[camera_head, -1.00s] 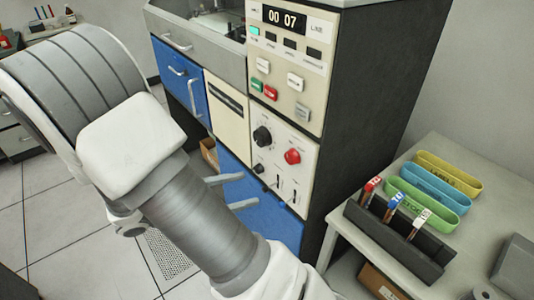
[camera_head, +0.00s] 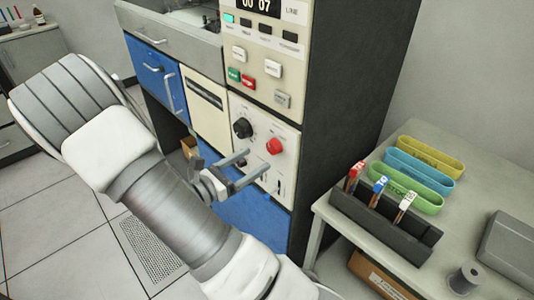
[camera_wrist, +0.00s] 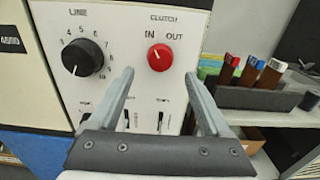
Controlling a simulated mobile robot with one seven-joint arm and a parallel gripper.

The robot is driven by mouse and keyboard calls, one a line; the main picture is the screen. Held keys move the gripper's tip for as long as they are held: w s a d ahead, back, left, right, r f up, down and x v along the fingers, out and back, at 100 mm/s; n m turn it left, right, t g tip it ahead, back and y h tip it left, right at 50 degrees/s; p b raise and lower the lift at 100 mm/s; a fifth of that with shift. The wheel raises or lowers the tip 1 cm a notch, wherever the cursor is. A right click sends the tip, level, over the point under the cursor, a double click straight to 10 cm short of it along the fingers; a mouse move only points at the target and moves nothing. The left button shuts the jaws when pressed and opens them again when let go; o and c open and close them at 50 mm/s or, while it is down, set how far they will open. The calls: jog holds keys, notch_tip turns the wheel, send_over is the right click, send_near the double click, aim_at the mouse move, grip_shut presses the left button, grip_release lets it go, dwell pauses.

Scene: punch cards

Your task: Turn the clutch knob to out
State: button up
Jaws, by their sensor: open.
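The red clutch knob (camera_head: 275,146) is on the cream lower panel of the machine. In the wrist view the clutch knob (camera_wrist: 160,57) sits under the labels IN and OUT, and its white pointer line tilts up-left toward IN. My gripper (camera_head: 255,165) is in front of the panel, just below and left of the knob in the head view. In the wrist view my gripper (camera_wrist: 160,85) is open, with its fingers spread below and to either side of the knob. Nothing shows between the fingertips, and they appear apart from the knob.
A black LINE knob (camera_wrist: 82,58) is left of the clutch knob. Small slide levers (camera_wrist: 160,120) sit below, partly hidden by my fingers. Buttons (camera_head: 248,82) are above. At right, a table (camera_head: 480,205) bears a dark rack (camera_head: 385,232) with colored-top sticks and several colored trays (camera_head: 420,175).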

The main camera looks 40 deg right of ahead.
aim_at(270, 150)
jog(key=d, duration=0.5)
jog(key=shift+w+d, duration=0.25)
jog(key=shift+d, duration=0.15)
jog(key=shift+b, duration=0.3)
grip_shut()
